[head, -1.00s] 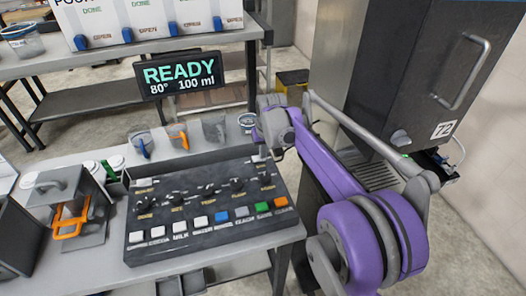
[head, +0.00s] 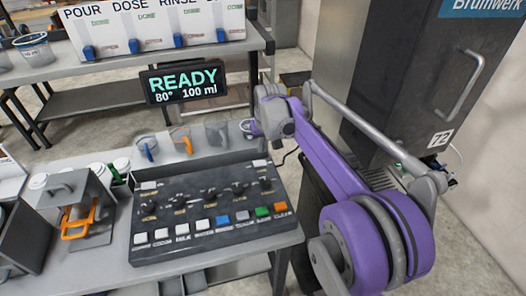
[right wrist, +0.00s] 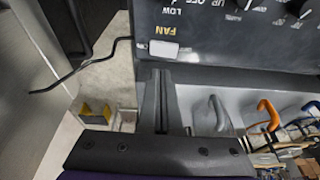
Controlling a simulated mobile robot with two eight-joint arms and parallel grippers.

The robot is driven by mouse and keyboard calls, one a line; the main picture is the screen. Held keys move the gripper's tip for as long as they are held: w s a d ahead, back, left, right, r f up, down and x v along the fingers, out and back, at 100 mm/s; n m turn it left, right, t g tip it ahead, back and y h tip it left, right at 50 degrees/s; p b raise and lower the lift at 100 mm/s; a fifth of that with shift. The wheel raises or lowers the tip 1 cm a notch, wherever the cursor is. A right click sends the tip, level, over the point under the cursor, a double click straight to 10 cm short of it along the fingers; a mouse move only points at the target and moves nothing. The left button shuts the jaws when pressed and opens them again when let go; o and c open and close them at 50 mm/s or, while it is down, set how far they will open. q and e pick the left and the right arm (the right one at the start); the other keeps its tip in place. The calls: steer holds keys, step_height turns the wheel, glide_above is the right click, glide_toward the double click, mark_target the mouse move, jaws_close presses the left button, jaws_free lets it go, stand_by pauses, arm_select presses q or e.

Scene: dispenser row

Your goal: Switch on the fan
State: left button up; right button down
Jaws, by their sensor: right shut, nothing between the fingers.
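The dark control panel (head: 200,247) lies on the counter with knobs and a front row of coloured buttons. At its far right corner is a small white switch (head: 260,163). In the right wrist view this white switch (right wrist: 163,49) sits beside the label FAN at the panel's edge. My right gripper (right wrist: 157,85) is shut and empty, with its fingertips near the panel edge close to the switch; I cannot tell if they touch the panel. In the head view the fingers are mostly hidden behind the wrist. My left gripper is not in view.
A READY display (head: 184,82) stands behind the panel. Several pitchers, one with an orange handle (head: 183,139), stand between them. A grey holder with an orange handle (head: 80,222) is at the left. A tall dark machine (head: 415,80) stands at the right.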

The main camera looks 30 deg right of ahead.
steer(key=d+v, duration=0.1)
steer(key=v, duration=0.7)
steer(key=shift+s+d+r, duration=0.25)
steer(key=shift+s+d, duration=0.1)
steer(key=s+a+f+n+t, duration=0.1)
steer(key=s+a+f, duration=0.6)
steer(key=s, duration=0.5)
steer(key=s+a+f+n+t, duration=0.1)
steer(key=s+a+f, duration=0.7)
steer(key=s, duration=0.4)
steer(key=shift+s+a+f+n+y, duration=0.2)
steer(key=shift+s+f+n+y, duration=0.1)
steer(key=shift+s+f+n, duration=0.15)
